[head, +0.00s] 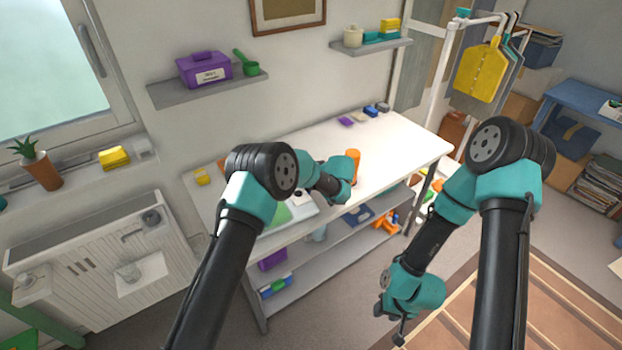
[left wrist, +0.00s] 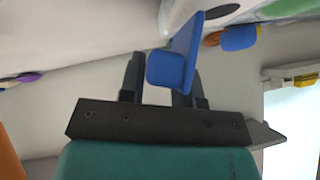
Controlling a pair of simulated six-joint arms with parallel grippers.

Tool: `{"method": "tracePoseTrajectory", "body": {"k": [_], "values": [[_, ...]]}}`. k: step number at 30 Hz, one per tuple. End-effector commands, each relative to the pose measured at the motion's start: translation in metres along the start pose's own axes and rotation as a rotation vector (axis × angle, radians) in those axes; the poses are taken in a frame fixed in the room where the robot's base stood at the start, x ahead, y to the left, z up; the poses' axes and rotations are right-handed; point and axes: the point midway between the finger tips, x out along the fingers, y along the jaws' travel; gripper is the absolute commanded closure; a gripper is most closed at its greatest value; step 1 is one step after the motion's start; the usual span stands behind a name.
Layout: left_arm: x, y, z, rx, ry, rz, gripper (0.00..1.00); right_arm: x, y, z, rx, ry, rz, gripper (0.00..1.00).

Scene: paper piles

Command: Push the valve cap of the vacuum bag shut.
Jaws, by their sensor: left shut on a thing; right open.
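My left gripper (left wrist: 163,72) is shut on a blue flat-sided piece (left wrist: 172,68) in the left wrist view. In the head view its jaws are hidden behind my teal wrist, over the white table. I cannot tell whether the blue piece is the valve cap. A pale flat item with a green patch (head: 280,214) lies on the table, partly behind my left arm; it may be the vacuum bag. No valve can be made out clearly. My right gripper (head: 391,322) is open and empty, low over the floor, right of the table.
An orange object (head: 353,166) stands on the white table (head: 400,150) beside my left wrist. Small purple and blue items (head: 371,111) sit at its back edge. The table's right part is clear. Lower shelves (head: 335,250) hold several items. Wooden slats (head: 545,310) lie on the floor.

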Motion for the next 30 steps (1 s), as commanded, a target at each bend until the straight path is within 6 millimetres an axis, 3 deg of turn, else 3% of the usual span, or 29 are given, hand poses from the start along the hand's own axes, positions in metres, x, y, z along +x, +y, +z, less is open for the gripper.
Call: {"method": "tracePoseTrajectory", "body": {"k": [10,11,16,25,30], "values": [[-0.001,0.003,0.001,0.0,0.0,0.008,0.93,0.0,0.0,0.0,0.0,0.0,0.0,0.57],[-0.001,0.003,0.001,0.0,0.001,0.008,0.67,0.0,0.0,0.0,0.0,0.0,0.0,0.57],[-0.001,0.002,0.001,0.0,0.001,0.006,0.51,0.0,0.0,0.0,0.0,0.0,0.0,0.57],[-0.002,0.001,0.0,-0.001,0.001,0.004,0.51,0.0,0.0,0.0,0.0,0.0,0.0,0.57],[-0.016,0.001,-0.001,-0.001,0.001,0.005,0.51,0.0,0.0,0.0,0.0,0.0,0.0,0.57]]}}
